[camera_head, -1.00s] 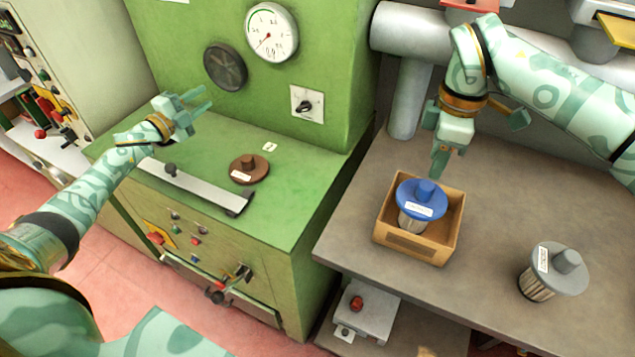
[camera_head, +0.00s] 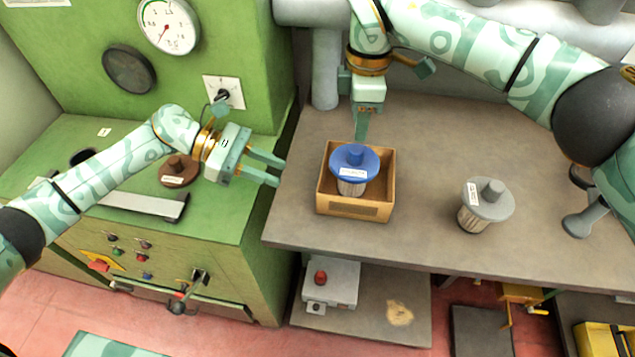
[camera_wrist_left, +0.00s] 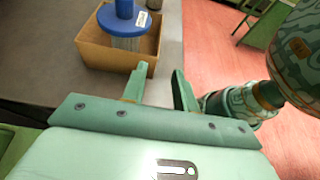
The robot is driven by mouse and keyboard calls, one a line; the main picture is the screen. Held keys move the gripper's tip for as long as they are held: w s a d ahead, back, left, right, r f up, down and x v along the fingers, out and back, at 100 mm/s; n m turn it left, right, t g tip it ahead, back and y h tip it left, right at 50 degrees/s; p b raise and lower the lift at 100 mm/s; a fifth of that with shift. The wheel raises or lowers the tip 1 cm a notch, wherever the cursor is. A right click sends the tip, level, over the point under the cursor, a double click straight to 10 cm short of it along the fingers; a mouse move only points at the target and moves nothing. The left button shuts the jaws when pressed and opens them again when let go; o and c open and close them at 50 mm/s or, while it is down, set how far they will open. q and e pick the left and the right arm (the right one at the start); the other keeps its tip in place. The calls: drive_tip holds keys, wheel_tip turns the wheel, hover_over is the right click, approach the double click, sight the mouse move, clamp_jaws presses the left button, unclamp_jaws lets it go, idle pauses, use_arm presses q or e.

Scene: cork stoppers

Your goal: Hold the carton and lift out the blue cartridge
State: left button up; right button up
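The open brown carton (camera_head: 356,209) stands on the grey-brown bench, and the blue-topped cartridge (camera_head: 354,162) sits upright in it. The carton (camera_wrist_left: 92,55) and cartridge (camera_wrist_left: 128,42) also show in the left wrist view, beyond my fingers. My left gripper (camera_head: 281,174) is open and empty, left of the carton near the bench's left edge; its parted fingers show in the left wrist view (camera_wrist_left: 159,75). My right gripper (camera_head: 361,130) points down at the carton's back wall.
A grey cartridge (camera_head: 486,205) stands on the bench (camera_head: 425,170) right of the carton, with bare bench between. On the green cabinet (camera_head: 230,215) at left lie a brown round lid (camera_head: 177,172) and a metal strip (camera_head: 140,204). A box with a red button (camera_head: 332,284) is below the bench.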

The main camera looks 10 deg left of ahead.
sight(344, 199)
use_arm(q)
drive_tip(key=x, duration=1.6)
drive_tip(key=shift+r, duration=0.1)
